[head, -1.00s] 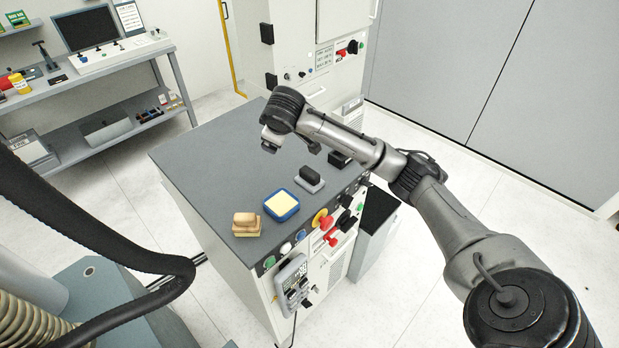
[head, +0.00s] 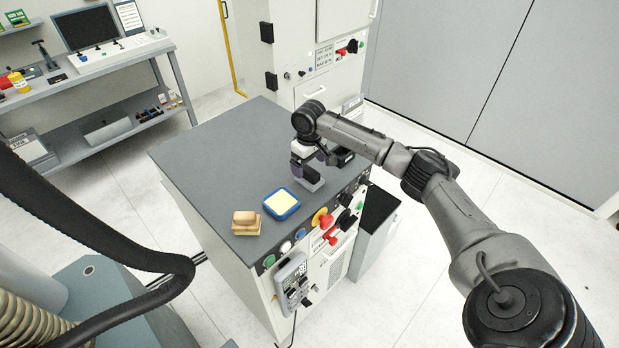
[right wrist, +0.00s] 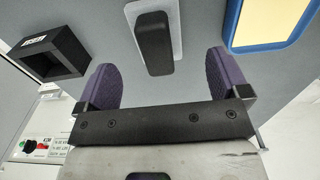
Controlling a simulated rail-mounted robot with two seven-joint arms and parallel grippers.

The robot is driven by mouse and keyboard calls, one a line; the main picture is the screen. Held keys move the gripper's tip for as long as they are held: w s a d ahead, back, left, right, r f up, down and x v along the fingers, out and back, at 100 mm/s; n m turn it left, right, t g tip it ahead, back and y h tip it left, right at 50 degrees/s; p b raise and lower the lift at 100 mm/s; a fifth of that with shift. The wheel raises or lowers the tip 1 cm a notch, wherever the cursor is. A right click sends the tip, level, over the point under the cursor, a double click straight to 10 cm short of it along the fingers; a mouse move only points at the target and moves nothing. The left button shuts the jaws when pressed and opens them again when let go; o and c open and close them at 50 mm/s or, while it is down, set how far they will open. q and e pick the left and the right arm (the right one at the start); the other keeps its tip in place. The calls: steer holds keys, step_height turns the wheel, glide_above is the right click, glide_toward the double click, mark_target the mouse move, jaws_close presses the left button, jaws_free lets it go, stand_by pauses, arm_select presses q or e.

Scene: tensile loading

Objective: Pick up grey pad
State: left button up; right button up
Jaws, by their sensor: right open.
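The grey pad is a light grey plate with a black block-shaped handle on top. It lies on the dark grey cabinet top near the front edge, and my right gripper (head: 309,170) partly covers it in the head view. In the right wrist view the pad (right wrist: 176,30) lies ahead of and between the two purple fingers, its handle lengthwise between them. The right gripper (right wrist: 162,70) is open and empty, pointing down above the pad, with a gap on both sides of the handle. My left gripper is out of view.
A blue-rimmed tray with a yellow pad (head: 282,204) and a wooden block (head: 246,223) lie to the left of the grey pad. A black hollow box (right wrist: 50,55) sits on its other side. The cabinet front has knobs and a red handle (head: 331,234). The back left top is clear.

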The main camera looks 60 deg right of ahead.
mark_target(310, 170)
steer(key=shift+d+f, duration=0.15)
steer(key=shift+f, duration=1.4)
steer(key=shift+d+f, duration=0.1)
steer(key=shift+f, duration=1.4)
steer(key=shift+c, duration=0.3)
steer(key=c, duration=1)
steer(key=shift+r, duration=0.15)
steer(key=shift+r, duration=0.5)
steer(key=r, duration=0.3)
steer(key=shift+s+r, duration=0.15)
steer(key=shift+s, duration=0.15)
steer(key=shift+s+a+r, duration=0.45)
steer(key=shift+s+r, duration=0.6)
steer(key=shift+s, duration=0.7)
steer(key=shift+s+a+r, duration=0.45)
steer(key=shift+s+r, duration=0.65)
steer(key=shift+s, duration=0.7)
steer(key=shift+s+a+r, duration=0.45)
steer(key=shift+s+r, duration=0.6)
steer(key=shift+s, duration=0.7)
